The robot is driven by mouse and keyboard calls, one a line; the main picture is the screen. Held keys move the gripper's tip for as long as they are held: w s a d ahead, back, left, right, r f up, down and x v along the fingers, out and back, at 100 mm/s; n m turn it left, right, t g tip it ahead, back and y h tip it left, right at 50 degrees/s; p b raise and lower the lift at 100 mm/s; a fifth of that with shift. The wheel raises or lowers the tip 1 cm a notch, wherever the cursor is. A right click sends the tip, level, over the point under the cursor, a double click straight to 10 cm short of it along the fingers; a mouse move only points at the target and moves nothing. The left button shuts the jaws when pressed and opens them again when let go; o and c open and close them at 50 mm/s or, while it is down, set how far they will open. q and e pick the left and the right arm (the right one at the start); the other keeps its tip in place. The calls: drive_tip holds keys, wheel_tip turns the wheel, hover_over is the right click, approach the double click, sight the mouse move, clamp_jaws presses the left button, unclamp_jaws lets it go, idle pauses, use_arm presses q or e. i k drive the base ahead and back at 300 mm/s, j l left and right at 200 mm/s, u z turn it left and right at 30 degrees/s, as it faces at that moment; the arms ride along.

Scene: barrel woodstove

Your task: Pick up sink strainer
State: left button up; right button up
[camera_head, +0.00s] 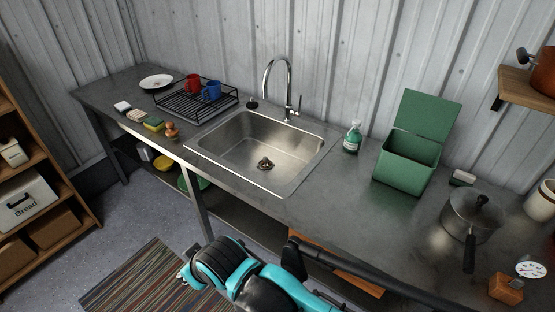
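The sink strainer (265,163) is a small round metal piece with a dark centre. It sits at the drain in the bottom of the steel sink (225,151), toward the front of the basin. A teal and black part of my arm shows at the bottom of the picture, in front of the counter and below the sink. I make out no gripper fingers in this view, and nothing touches the strainer.
A tall faucet (285,83) rises behind the sink. A dish rack (190,108) with red and blue mugs stands to the left. A soap bottle (352,138), an open green box (405,163) and a pot (468,218) stand to the right. The basin is otherwise empty.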

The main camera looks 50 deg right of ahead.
sight(265, 161)
drive_tip(key=i+l+z, duration=0.15)
drive_tip(key=i+z, duration=0.25)
drive_tip(key=i+l+z, duration=0.1)
drive_tip(key=i+z, duration=0.15)
drive_tip(key=z, duration=0.15)
drive_tip(key=i+z, duration=0.4)
drive_tip(key=i+j+z, duration=0.15)
drive_tip(key=z, duration=0.25)
drive_tip(key=i+z, duration=0.2)
drive_tip(key=z, duration=0.15)
drive_tip(key=i+j+z, duration=0.15)
drive_tip(key=z, duration=0.25)
